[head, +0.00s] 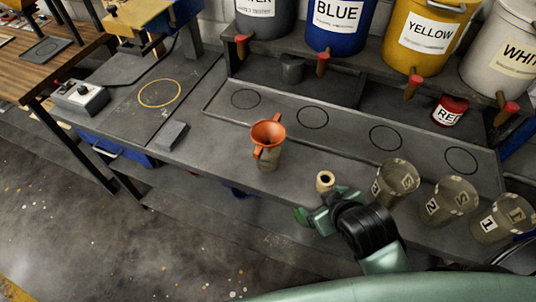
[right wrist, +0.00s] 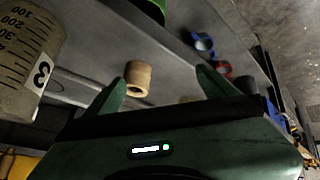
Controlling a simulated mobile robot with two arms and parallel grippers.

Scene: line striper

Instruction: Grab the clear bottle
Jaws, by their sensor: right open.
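A cloudy see-through container (head: 268,160) stands on the grey bench under an orange funnel (head: 267,131); it is the nearest match I see to a clear bottle. My right gripper (head: 322,208) is open and empty, low over the front of the bench, to the right of and nearer than that container. A tan hollow roll or cylinder (head: 325,181) is just beyond its fingers. In the right wrist view the open fingers (right wrist: 160,88) have the tan roll (right wrist: 138,76) beyond them, not gripped. My left gripper is out of view.
Three see-through measuring cups, numbered 3 (head: 394,180), 2 (head: 448,201) and 1 (head: 502,218), stand right of my gripper. Paint buckets with taps (head: 337,25) line the back shelf. A grey block (head: 172,136) lies left.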

